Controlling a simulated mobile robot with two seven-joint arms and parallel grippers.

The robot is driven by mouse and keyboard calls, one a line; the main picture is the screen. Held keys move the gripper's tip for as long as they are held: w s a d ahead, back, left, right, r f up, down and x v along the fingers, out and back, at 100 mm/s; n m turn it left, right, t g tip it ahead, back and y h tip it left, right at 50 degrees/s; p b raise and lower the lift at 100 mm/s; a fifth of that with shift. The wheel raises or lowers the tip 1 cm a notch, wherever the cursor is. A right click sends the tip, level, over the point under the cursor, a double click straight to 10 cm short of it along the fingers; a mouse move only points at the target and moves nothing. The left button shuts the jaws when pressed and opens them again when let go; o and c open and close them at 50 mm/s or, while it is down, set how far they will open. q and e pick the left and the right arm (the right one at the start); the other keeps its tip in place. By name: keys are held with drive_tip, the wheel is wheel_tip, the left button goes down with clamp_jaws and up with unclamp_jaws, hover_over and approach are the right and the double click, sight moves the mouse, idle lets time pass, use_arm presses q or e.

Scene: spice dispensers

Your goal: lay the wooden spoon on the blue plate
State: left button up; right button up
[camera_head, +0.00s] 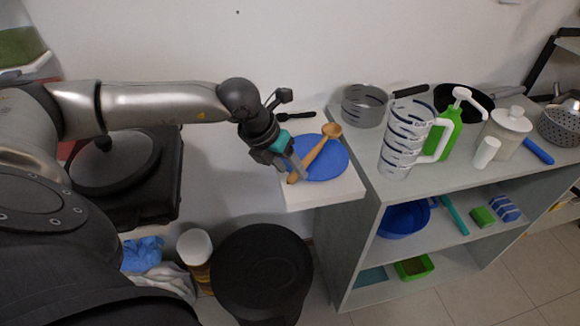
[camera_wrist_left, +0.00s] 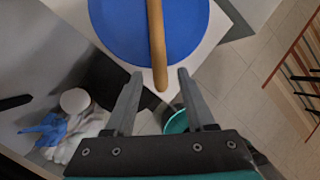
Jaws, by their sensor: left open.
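The wooden spoon (camera_head: 316,155) lies across the blue plate (camera_head: 337,160), its bowl at the far edge and its handle end sticking out past the near left edge. The plate is on a white surface beside the shelf. My left gripper (camera_head: 297,170) is at the handle end, open. In the left wrist view the spoon handle (camera_wrist_left: 156,50) runs over the blue plate (camera_wrist_left: 190,30), and its end lies just beyond and between the open fingertips of my left gripper (camera_wrist_left: 160,75). The spoon's bowl is out of that view. My right gripper is not in view.
A clear measuring jug (camera_head: 397,150), a saucepan (camera_head: 364,108) and a green bottle (camera_head: 446,130) stand on the shelf top to the right. A black utensil (camera_head: 297,115) lies behind the plate. A dark round bin (camera_head: 262,275) stands below. The wall is close behind.

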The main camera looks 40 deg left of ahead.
use_arm(q)
drive_tip(key=p+v, duration=0.1)
drive_tip(key=v, duration=1)
drive_tip(key=shift+r, duration=0.25)
